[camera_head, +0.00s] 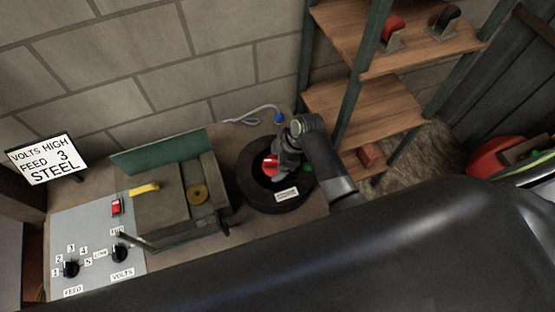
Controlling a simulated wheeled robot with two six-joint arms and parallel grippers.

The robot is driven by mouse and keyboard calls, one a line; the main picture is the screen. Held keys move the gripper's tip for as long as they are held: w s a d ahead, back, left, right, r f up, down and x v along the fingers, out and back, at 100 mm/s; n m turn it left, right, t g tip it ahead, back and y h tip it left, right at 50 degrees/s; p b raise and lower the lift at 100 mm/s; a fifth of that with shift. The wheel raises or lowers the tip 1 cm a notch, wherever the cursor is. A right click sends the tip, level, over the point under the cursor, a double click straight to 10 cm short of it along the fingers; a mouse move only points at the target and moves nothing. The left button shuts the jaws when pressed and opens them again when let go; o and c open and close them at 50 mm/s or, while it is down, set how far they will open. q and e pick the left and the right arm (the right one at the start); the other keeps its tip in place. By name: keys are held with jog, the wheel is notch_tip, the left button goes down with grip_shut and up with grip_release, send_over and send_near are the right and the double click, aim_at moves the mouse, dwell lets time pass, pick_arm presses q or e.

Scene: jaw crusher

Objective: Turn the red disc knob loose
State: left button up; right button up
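The red disc knob (269,165) sits in the middle of a round black drum-like part (259,195) on the bench. My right gripper (277,167) is at the knob's right side, with its fingers down at it. The gripper covers part of the knob, and I cannot tell whether the fingers are closed on it. My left gripper does not show in the head view.
The crusher box (172,212) with a yellow handle stands left of the drum. A grey panel (88,222) with knobs and a red switch lies further left. A sign (43,159) reads "VOLTS HIGH FEED 3 STEEL". Wooden shelves (350,105) rise at the right. A grey cable (250,114) lies behind.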

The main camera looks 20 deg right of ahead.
jog(key=c, duration=0.7)
jog(key=shift+o, duration=0.2)
jog(key=shift+s+f, duration=0.1)
jog(key=n+g, duration=0.1)
jog(key=n, duration=0.3)
jog(key=shift+f+g, duration=0.1)
jog(key=shift+g, duration=0.2)
jog(key=o, duration=1.1)
jog(key=shift+c, duration=0.2)
jog(key=shift+w, duration=0.2)
